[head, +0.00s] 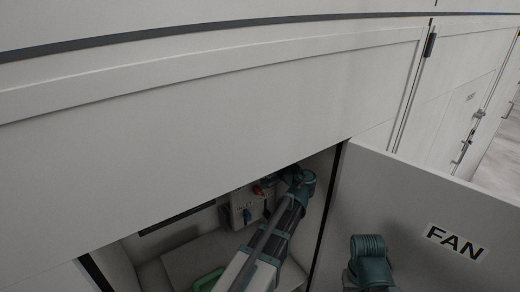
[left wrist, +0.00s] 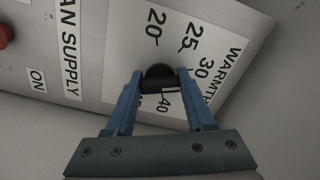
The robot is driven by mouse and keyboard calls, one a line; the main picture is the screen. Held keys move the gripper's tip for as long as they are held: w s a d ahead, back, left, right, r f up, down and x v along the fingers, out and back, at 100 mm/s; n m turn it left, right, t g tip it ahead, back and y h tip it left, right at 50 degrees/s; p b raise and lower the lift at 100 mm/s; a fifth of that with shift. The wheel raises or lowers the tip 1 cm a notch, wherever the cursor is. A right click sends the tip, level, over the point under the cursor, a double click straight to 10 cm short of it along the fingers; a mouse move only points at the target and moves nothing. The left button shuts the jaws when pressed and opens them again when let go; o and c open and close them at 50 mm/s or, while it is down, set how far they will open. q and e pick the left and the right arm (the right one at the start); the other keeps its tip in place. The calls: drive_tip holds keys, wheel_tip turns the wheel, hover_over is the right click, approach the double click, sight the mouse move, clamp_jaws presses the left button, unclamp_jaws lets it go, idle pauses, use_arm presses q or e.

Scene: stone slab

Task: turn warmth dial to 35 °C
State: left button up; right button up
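The warmth dial (left wrist: 158,76) is a black knob on a grey panel in the left wrist view. Its printed scale shows 20, 25, 30 and 40; the 35 mark is mostly hidden by my right-hand finger. My left gripper (left wrist: 160,82) has its two blue fingers on either side of the knob, apparently touching it. A small white mark shows on the knob's bar, near the right finger. In the head view my left arm reaches into the open cabinet, and its gripper and the dial are hidden. My right arm shows at the lower right, its fingers out of view.
The panel also carries a FAN SUPPLY label (left wrist: 68,45), an ON label (left wrist: 38,80) and a red button (left wrist: 4,36). The open cabinet door (head: 400,205), labelled FAN, stands right of my left arm. A green object (head: 208,281) lies low in the cabinet.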

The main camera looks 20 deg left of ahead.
use_arm(q)
clamp_jaws()
drive_tip(key=shift+m, duration=0.3)
drive_tip(key=m, duration=0.4)
drive_tip(key=shift+m, duration=2.1)
drive_tip(key=o, duration=0.7)
unclamp_jaws()
